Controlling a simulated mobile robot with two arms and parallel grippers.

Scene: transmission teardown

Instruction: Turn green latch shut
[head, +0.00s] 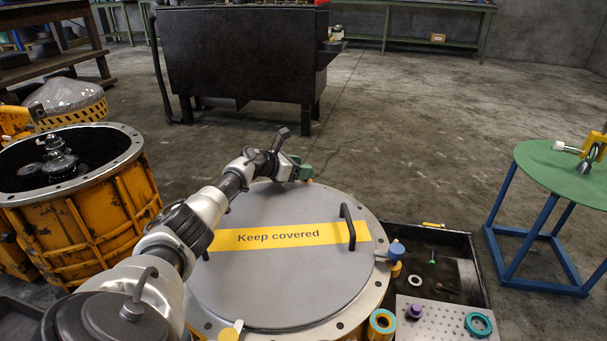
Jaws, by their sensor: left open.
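The green latch (303,170) sits at the far edge of the round grey cover (290,275), which carries a yellow "Keep covered" strip. My left arm reaches over the cover from the front left. My left gripper (287,152) is open at the green latch, close beside it. The gripper partly hides the latch, so I cannot tell whether they touch or how far the latch is turned. My right gripper is not in view.
A blue latch (396,249) is on the right rim, a yellow latch (231,331) at the front. Black handles (348,227) stand up from the cover. An open orange housing (85,220) is at left, a black parts tray (462,246) at right, a green table (565,172) beyond.

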